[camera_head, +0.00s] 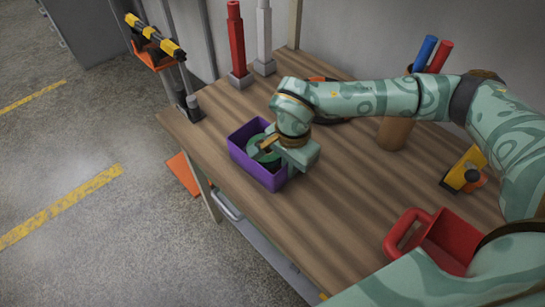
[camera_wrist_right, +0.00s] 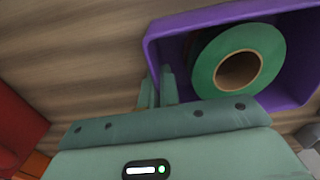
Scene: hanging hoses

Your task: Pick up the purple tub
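The purple tub (camera_head: 244,164) is at the table's left front edge in the head view, with a roll of green tape (camera_head: 257,146) inside. In the right wrist view the tub (camera_wrist_right: 200,20) fills the upper right, with the tape roll (camera_wrist_right: 213,60) in it. My right gripper (camera_head: 265,147) reaches down at the tub's right side. In the wrist view its fingers (camera_wrist_right: 160,88) are close together, one on each side of the tub's wall, and look shut on it. I cannot tell whether the tub touches the table. My left gripper is not in view.
A red bin (camera_head: 450,240), a yellow-and-black tool (camera_head: 463,172) and a brown cup (camera_head: 395,133) stand to the right on the wooden table (camera_head: 330,190). A red post (camera_head: 237,45) and a grey post (camera_head: 264,40) stand at the back. The table's front middle is clear.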

